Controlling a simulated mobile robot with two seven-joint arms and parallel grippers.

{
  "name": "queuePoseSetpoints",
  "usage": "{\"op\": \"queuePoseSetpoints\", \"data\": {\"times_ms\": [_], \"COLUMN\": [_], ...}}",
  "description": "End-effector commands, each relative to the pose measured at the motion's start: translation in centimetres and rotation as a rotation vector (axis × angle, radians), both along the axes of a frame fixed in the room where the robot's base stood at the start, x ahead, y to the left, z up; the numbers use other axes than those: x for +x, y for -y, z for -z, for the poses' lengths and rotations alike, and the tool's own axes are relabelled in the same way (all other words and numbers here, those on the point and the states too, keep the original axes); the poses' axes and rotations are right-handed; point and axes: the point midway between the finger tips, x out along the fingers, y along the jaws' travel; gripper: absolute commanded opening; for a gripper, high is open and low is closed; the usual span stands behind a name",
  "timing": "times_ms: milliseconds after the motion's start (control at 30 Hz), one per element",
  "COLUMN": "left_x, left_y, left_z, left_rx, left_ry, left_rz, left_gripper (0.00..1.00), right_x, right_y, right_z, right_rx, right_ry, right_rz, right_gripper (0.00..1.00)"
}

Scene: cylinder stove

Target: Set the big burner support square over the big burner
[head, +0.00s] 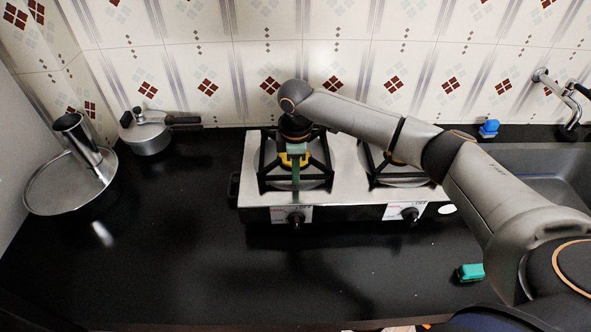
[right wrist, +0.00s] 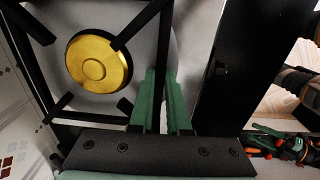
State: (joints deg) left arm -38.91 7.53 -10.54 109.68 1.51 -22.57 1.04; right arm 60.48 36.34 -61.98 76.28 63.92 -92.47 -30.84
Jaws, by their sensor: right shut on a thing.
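The big burner support (head: 266,181), a black square frame with inward prongs, is over the left burner of the stove. That burner's brass cap (head: 293,159) shows inside the frame, and in the right wrist view the brass cap (right wrist: 98,62) lies among the prong tips. My right gripper (head: 295,182) points down at the front side of this support. Whether the frame rests on the stove top is hard to tell.
The stove's other support (head: 372,180) stands at the right, partly behind my right arm. A pressure cooker (head: 148,134) and a round pan (head: 66,186) are at the left. A green block (head: 471,272) lies front right, near the sink (head: 520,158). The front counter (head: 170,260) is mostly clear.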

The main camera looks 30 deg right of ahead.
Motion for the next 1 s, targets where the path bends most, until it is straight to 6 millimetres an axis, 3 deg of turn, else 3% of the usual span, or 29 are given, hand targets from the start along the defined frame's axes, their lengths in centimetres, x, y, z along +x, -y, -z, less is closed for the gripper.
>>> {"op": "queuePoseSetpoints", "data": {"times_ms": [167,200,467,767,1000], "left_x": [0.0,0.0,0.0,0.0,0.0], "left_y": [0.0,0.0,0.0,0.0,0.0], "left_z": [0.0,0.0,0.0,0.1,0.4], "left_rx": [0.000,0.000,0.000,0.000,0.000], "left_ry": [0.000,0.000,0.001,0.001,0.001], "left_rz": [0.000,0.000,0.000,0.000,0.000], "left_gripper": [0.71,0.71,0.71,0.71,0.71], "right_x": [0.1,0.0,0.0,0.0,0.1], "right_y": [0.0,0.0,0.0,-0.1,-0.1], "right_z": [-0.1,0.0,0.0,-0.4,-4.1], "right_rx": [0.001,0.000,0.001,0.001,0.001], "right_ry": [0.004,0.000,0.000,0.002,0.006], "right_rz": [0.000,0.000,0.000,0.000,0.000], "right_gripper": [0.00,0.16,0.45,0.45,0.45]}}
